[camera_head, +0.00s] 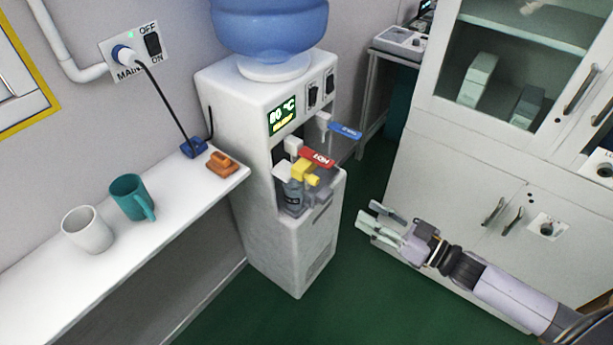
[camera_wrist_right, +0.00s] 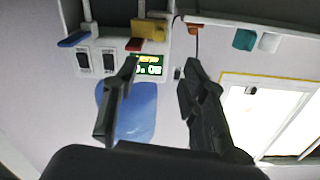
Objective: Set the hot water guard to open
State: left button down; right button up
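The white water dispenser (camera_head: 285,240) stands in the middle of the head view with a display reading 80 °C. A red HOT lever (camera_head: 316,157) is on its front, with the yellow guard piece (camera_head: 304,171) just below it. In the right wrist view, upside down, the yellow guard (camera_wrist_right: 134,44) and red lever (camera_wrist_right: 152,46) show beyond the fingers. I cannot tell the guard's exact setting. My right gripper (camera_head: 368,215) is empty, its fingers apart, to the right of the dispenser and not touching it. Its fingers also show in the wrist view (camera_wrist_right: 160,68). My left gripper is not in view.
A blue tap lever (camera_head: 345,131) sits right of the red one. A clear-sided bottle (camera_head: 293,197) stands below the taps. Left is a shelf (camera_head: 190,212) with a white mug (camera_head: 88,230), a teal mug (camera_head: 131,196) and an orange item (camera_head: 222,163). A cabinet (camera_head: 450,190) stands right.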

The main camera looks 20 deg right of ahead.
aim_at(317, 183)
jog(key=p+x, duration=0.1)
jog(key=x, duration=1.6)
jog(key=shift+d, duration=0.1)
grip_shut()
jog(key=s+a+p, duration=0.1)
jog(key=s+a, duration=0.1)
jog(key=a, duration=0.1)
jog(key=shift+s+a+f+p, duration=0.1)
jog(key=shift+s+p, duration=0.1)
jog(key=shift+p, duration=0.2)
